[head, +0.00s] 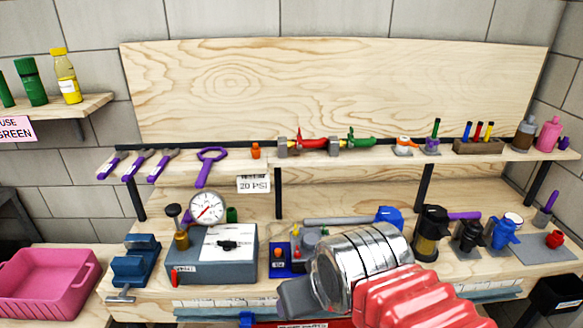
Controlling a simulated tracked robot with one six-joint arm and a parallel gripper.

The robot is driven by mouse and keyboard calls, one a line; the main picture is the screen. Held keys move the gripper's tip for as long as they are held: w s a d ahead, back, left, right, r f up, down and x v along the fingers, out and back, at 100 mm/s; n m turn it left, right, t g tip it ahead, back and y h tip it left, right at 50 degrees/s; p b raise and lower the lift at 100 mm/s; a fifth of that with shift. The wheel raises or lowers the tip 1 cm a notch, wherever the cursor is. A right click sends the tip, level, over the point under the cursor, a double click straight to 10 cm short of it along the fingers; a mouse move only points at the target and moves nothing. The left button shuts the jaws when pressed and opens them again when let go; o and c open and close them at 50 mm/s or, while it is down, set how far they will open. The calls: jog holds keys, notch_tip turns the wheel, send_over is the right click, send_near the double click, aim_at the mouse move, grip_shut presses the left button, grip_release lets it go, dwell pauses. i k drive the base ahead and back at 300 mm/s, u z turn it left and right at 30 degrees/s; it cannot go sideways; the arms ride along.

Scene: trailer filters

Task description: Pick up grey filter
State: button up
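I cannot single out a grey filter with certainty. Several small filter-like items stand at the right of the workbench: a black one with a yellowish body (428,236), a dark one (467,235) and a blue one (503,234). My arm, with a silver cylinder and red bellows, reaches in from the lower right. A dark grey part at its end (297,298), which seems to be my gripper, is in front of the bench. Its fingertips are not clear, and I see nothing held. The arm hides part of the bench's front middle.
A grey box (213,262) with a dial gauge (207,208) above it stands left of centre, next to a blue vise (137,260). A pink tub (50,283) is at far left. A narrow shelf (365,157) with tools runs above the bench.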

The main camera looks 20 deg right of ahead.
aim_at(526, 133)
jog(key=z, duration=1.45)
